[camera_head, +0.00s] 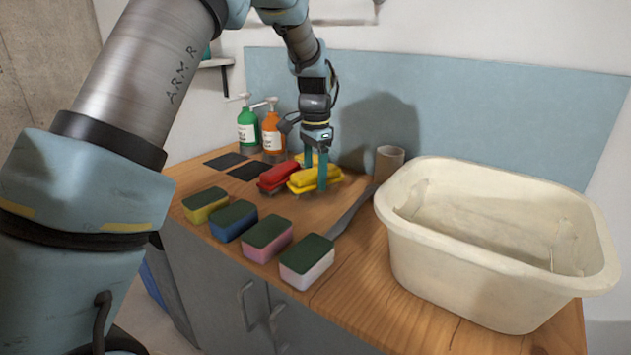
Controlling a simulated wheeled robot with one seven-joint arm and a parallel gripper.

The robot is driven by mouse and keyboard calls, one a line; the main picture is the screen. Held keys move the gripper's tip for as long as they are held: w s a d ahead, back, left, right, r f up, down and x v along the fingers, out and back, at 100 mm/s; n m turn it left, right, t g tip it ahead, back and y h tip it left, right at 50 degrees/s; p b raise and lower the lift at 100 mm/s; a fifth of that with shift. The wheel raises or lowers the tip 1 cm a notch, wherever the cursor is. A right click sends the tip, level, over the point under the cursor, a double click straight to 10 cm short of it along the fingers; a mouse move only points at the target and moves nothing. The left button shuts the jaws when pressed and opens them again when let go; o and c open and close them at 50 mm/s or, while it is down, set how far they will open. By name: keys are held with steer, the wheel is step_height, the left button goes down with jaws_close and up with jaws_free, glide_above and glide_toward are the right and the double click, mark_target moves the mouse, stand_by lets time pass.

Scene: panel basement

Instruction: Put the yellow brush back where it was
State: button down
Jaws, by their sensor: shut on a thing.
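The yellow brush (316,179) is at the middle of the wooden counter, just right of a red brush (277,175). My gripper (316,172) points down from above with its teal fingers shut on the yellow brush. The brush is at or just above the counter top; I cannot tell whether it touches. Another yellow piece shows behind it, partly hidden by my fingers.
Several sponges (267,237) line the counter's front edge. Green (248,130) and orange (272,133) pump bottles stand behind two dark mats (249,170). A cardboard tube (389,161) and a large cream basin (480,270) are to the right.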

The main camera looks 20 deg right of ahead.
steer(key=shift+f, duration=1.15)
steer(key=shift+f, duration=0.15)
steer(key=shift+c, duration=0.5)
jaws_free()
